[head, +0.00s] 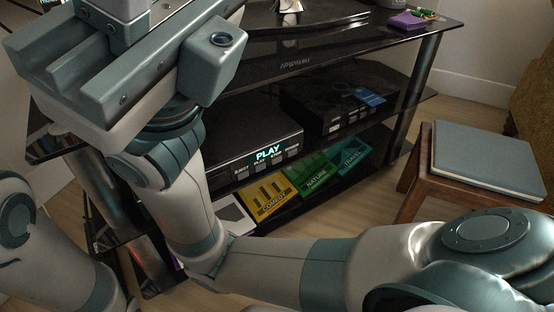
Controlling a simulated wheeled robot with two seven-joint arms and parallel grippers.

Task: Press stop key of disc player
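The disc player (250,135) is a black box on the middle shelf of the dark stand. Its lit display (268,153) reads PLAY. A row of small labelled keys (270,167) runs along its front below the display; the labels are too small to read surely, so I cannot single out the stop key. My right arm comes in from the right and bends up in front of the player's left part. My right gripper (130,75) is large in the upper left, above and left of the player and apart from its keys. Its fingertips do not show clearly. My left gripper is not in view.
A second black device (340,97) stands right of the player. The lower shelf holds yellow COMEDY (271,197), green NATURE (313,180) and teal TRAVEL (349,158) cases. A wooden stool (412,190) with a grey-blue cushion (487,157) stands at the right. The glossy top shelf (330,45) overhangs the player.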

